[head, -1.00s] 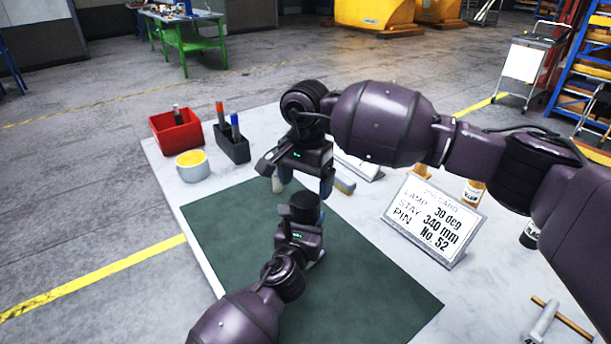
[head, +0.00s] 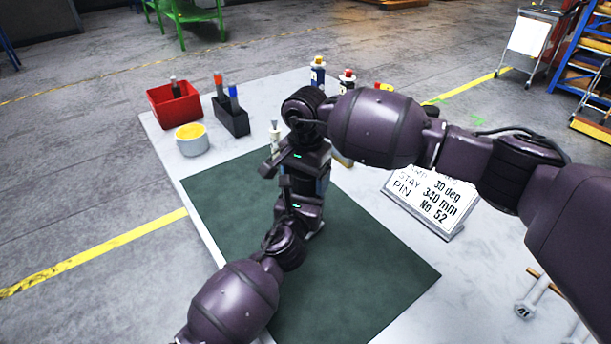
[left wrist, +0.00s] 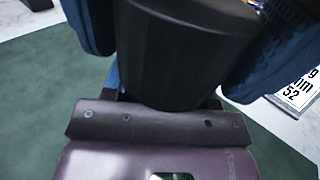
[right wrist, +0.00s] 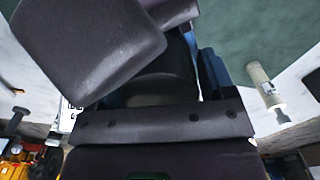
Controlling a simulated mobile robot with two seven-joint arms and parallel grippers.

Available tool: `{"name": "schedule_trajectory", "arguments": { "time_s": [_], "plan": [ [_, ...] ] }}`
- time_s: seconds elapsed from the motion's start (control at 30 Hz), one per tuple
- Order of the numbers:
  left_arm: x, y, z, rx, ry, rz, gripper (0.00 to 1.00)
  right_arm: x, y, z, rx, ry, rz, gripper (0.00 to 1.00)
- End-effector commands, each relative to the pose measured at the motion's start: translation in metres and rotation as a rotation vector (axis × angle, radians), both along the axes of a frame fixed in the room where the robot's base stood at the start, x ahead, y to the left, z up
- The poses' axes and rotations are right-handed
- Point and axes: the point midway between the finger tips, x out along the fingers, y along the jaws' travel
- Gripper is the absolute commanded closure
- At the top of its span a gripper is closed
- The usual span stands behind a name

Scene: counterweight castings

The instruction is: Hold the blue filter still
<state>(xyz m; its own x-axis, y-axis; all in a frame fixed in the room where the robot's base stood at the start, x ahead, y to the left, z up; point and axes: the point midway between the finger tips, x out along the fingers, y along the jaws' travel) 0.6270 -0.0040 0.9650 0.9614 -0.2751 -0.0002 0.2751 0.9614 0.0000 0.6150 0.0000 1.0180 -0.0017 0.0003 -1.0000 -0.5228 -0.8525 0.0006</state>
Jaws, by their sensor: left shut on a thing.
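The filter is a dark, nearly black cylinder in the left wrist view (left wrist: 185,50), standing between two blue-padded fingers; I see no blue on its visible side. My left gripper (head: 304,188) is shut on it from the near side, low over the green mat (head: 370,270). In the right wrist view the dark filter (right wrist: 162,88) lies between the blue pads, partly hidden by a dark part of my left arm. Contact of the right fingers is unclear.
A red bin (head: 174,106), a yellow-filled cup (head: 192,140) and a dark marker holder (head: 231,118) stand at the back left. Bottles (head: 317,74) stand behind my right arm. A sign (head: 432,203) stands right of the mat. The mat's front is clear.

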Motion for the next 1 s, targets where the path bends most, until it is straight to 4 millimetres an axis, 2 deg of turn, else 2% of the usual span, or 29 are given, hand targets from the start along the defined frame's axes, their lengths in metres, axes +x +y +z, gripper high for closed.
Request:
{"name": "schedule_trajectory", "arguments": {
  "time_s": [0.03,0.23,0.37,0.47,0.8,1.0],
  "plan": [
    [0.0000,0.0000,0.0000,0.000,0.000,0.000,1.00,0.0001,-0.0001,0.0001,0.000,0.000,0.000,0.32],
    [0.0000,0.0000,0.0000,-0.001,0.000,0.000,1.00,0.0001,-0.0001,0.0003,0.000,0.000,0.000,0.62],
    [0.0000,0.0001,0.0000,-0.001,0.000,0.000,1.00,0.0001,-0.0002,0.0004,0.000,0.000,-0.022,0.62],
    [0.0000,0.0001,0.0000,-0.001,0.000,0.000,1.00,0.0002,-0.0003,0.0003,0.000,0.000,-0.103,0.62],
    [0.0001,0.0002,0.0000,-0.001,0.000,0.001,1.00,0.0005,-0.0005,0.0003,-0.001,-0.001,-0.572,0.62],
    [0.0002,0.0003,0.0000,-0.001,0.001,0.002,1.00,0.0004,-0.0006,0.0001,-0.001,0.000,-0.789,0.62]
  ]
}}
